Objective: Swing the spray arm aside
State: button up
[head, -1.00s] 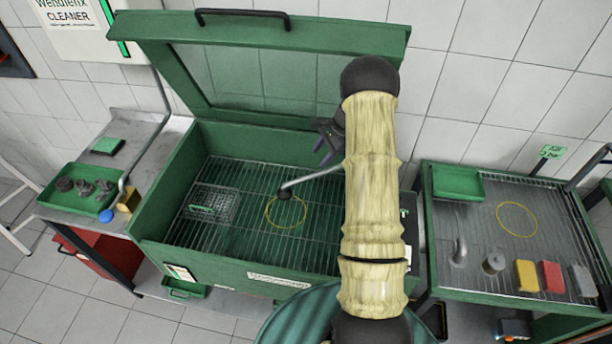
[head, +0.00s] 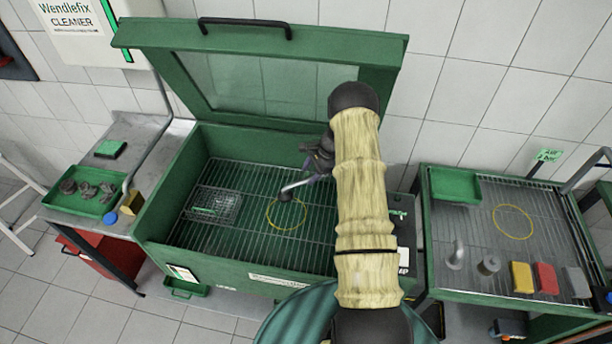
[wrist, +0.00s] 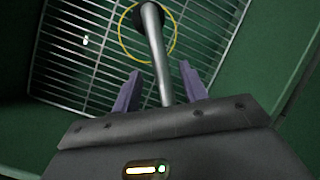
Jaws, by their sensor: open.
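The spray arm (head: 298,185) is a grey metal tube with a dark round head (head: 285,195) inside the open green washer cabinet (head: 158,197). Its head lies over the yellow ring (head: 271,221) on the grate. In the wrist view the tube (wrist: 155,50) runs between the purple fingers of my gripper (wrist: 161,88). The fingers are apart, one on each side of the tube, and I see no clear contact. In the head view my gripper (head: 312,170) is at the tube's right end, partly hidden by my arm.
The cabinet lid (head: 262,85) stands open at the back. A wire basket (head: 212,206) sits on the grate at left. A green parts tray (head: 68,207) is on the left bench. The right bench holds a green tray (head: 456,187), metal parts and coloured blocks.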

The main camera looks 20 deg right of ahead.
aim_at(305, 180)
jog(key=shift+p+x, duration=0.35)
jog(key=shift+x, duration=1.4)
grip_shut()
